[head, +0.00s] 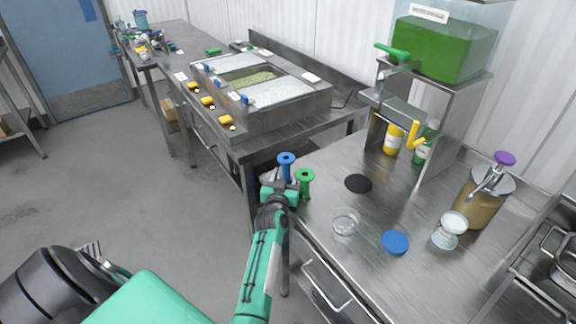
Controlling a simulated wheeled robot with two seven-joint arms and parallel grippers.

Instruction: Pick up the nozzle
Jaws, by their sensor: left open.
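Two spool-shaped pieces, one blue (286,159) and one green (305,176), stand upright side by side at the left corner of the near steel table (322,212). They look like nozzles; I cannot tell which one the task names. My left gripper (281,187) is right beside them, with its arm coming up from below. It is open. It hides the lower part of the blue piece, and I cannot tell whether either piece is between its fingers. My right gripper is not in view.
A clear cup (344,222), black disc (358,183), blue disc (395,242) and white-topped glass (450,228) lie on the near table. A purple-topped pump jar (476,200) and a steel stand (445,110) with a green tank (440,50) are behind. A rice tray counter (260,85) stands farther left.

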